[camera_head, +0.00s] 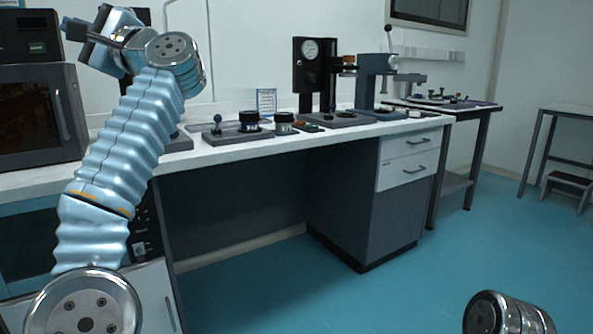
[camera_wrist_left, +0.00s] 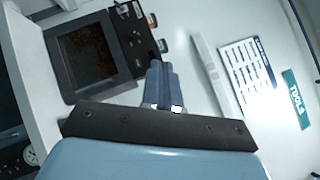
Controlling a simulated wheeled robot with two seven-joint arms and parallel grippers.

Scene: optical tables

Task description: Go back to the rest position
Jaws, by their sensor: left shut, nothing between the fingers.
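My left arm rises along the left side of the head view, and its gripper (camera_head: 72,28) is up high at the top left, in front of the wall and above the bench. In the left wrist view the two blue-grey fingers of this gripper (camera_wrist_left: 161,70) are together with nothing between them. My right gripper is out of view; only a rounded part of my right arm shows at the bottom right of the head view.
A white-topped bench (camera_head: 235,151) with drawers runs behind my left arm. It bears a dark oven-like box (camera_head: 32,118), a press with a dial (camera_head: 311,80) and a blue-grey press (camera_head: 372,70). The blue floor (camera_head: 400,290) in front is clear. A tool chart (camera_wrist_left: 247,75) hangs on the wall.

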